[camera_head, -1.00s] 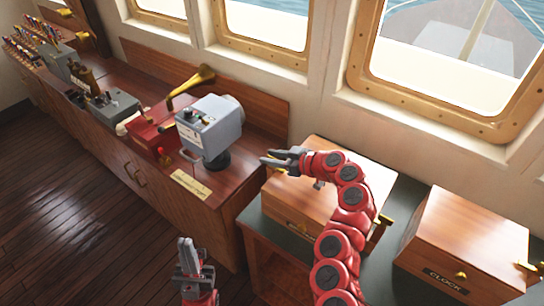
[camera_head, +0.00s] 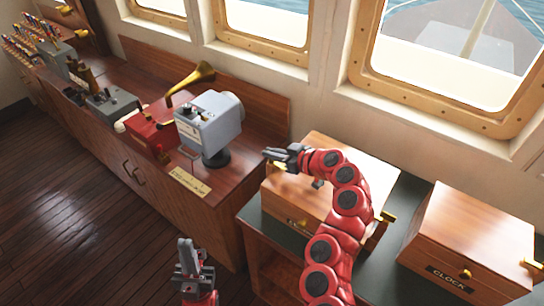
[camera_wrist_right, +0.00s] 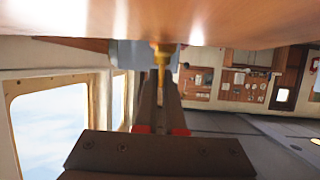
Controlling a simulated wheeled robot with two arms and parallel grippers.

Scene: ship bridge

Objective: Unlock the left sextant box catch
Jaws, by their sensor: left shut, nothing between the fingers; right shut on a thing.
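The sextant box (camera_head: 318,205) is a closed wooden box on the dark green top below the window. Its front label is mostly hidden by my right arm. A brass catch (camera_head: 385,222) shows at its right end. My right gripper (camera_head: 268,156) is at the box's left end. In the right wrist view its fingers are shut on a small brass catch (camera_wrist_right: 161,54) under the glossy wooden surface of the box. The catch's exact turn is hard to tell. My left gripper (camera_head: 185,243) is shut and empty, low in front of the cabinet.
A second wooden box labelled CLOCK (camera_head: 470,240), with brass catches, stands to the right. A grey instrument (camera_head: 210,125), a brass horn (camera_head: 190,82) and a red box (camera_head: 150,130) stand on the long cabinet to the left. The floor at the left is clear.

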